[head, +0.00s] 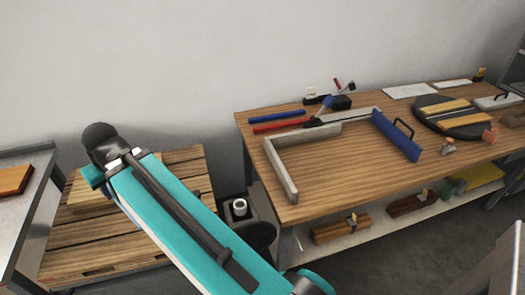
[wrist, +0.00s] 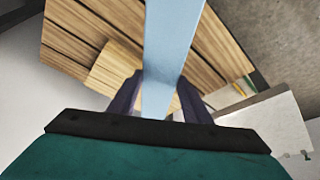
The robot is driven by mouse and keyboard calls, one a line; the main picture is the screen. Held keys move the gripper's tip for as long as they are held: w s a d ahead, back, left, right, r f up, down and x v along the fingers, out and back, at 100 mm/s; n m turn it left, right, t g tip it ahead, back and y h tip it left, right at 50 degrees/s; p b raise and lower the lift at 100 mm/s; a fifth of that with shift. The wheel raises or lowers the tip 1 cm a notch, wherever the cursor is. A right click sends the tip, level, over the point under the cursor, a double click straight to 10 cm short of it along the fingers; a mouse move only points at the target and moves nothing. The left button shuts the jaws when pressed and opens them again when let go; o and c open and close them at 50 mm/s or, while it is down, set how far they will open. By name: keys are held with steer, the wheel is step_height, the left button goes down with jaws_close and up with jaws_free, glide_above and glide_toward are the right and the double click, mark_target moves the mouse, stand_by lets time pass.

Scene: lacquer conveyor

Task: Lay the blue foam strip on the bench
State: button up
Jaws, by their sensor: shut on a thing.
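The blue foam strip (wrist: 172,45) shows pale blue in the wrist view, running from between my fingers up to the top edge. My gripper (wrist: 158,98) is shut on it, with a dark finger on each side. In the head view my teal arm reaches to the upper left, over the pallet; I cannot make out the fingers or the strip there. The wooden bench (head: 345,170) stands to the right, apart from my gripper. A light grey L-shaped frame (head: 280,168) lies at its left end, with bare wood inside it.
Red (head: 278,126) and blue (head: 277,117) bars lie at the bench's back left. A blue handled tool (head: 396,137) and a dark round plate (head: 430,112) sit farther right. A slatted wooden pallet (head: 120,255) and a metal table (head: 38,190) stand left.

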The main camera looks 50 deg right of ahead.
steer(key=shift+w, duration=0.1)
steer(key=shift+d, duration=0.15)
steer(key=shift+d, duration=0.2)
steer(key=s+d+m+g+h+p, duration=0.15)
steer(key=d+m, duration=0.25)
steer(key=d, duration=0.9)
steer(key=s+d+f+m+h, duration=0.1)
steer(key=s+d+m, duration=0.25)
steer(key=d, duration=0.95)
steer(key=s+d+m+g+h+p, duration=0.1)
steer(key=d+m, duration=0.4)
steer(key=d, duration=0.8)
steer(key=s+d+f+m+g+p, duration=0.1)
steer(key=s+d+m+g, duration=0.3)
steer(key=s+d+m, duration=0.8)
steer(key=s+d+p, duration=0.1)
steer(key=s+d, duration=1.6)
steer(key=s, duration=0.1)
steer(key=shift+d+f, duration=0.25)
steer(key=shift+f, duration=0.15)
